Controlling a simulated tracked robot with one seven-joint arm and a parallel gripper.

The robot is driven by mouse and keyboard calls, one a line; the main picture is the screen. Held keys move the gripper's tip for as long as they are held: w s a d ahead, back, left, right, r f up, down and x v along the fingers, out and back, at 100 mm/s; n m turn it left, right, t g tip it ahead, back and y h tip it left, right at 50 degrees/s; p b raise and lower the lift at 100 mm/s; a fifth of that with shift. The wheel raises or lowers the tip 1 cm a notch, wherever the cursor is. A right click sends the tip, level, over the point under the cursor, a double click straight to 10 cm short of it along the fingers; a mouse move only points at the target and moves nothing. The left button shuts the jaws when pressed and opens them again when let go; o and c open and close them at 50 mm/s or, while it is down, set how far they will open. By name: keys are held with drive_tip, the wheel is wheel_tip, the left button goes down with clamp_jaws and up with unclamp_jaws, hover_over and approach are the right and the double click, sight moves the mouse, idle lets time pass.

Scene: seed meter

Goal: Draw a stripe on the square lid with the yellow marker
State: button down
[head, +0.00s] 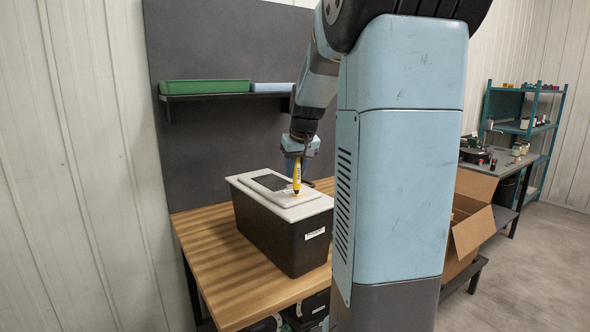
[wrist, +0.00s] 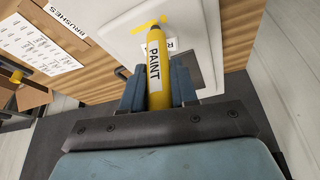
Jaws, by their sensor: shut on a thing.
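The square lid (head: 262,187) is a raised white panel with a dark patch, on the pale top of a black box. It also shows as a white surface in the wrist view (wrist: 199,30). My gripper (head: 298,160) is shut on the yellow marker (head: 296,178), which points tip down at the lid's right part. In the wrist view the marker (wrist: 158,60) reads "PAINT" and lies between my two blue-grey fingers (wrist: 158,88). A short yellow stroke (wrist: 144,27) shows on the white surface beside the tip. Exact tip contact is unclear.
The black box (head: 280,240) stands on a wooden table (head: 215,270) with clear wood to its left. A wall shelf (head: 225,97) holds a green tray (head: 205,86). An open cardboard box (head: 468,225) stands to the right. A "BRUSHES" label (wrist: 67,18) shows in the wrist view.

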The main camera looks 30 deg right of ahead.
drive_tip(key=shift+w+d, duration=0.15)
drive_tip(key=shift+d, duration=1.5)
idle(2.0)
drive_tip(key=shift+r, duration=3)
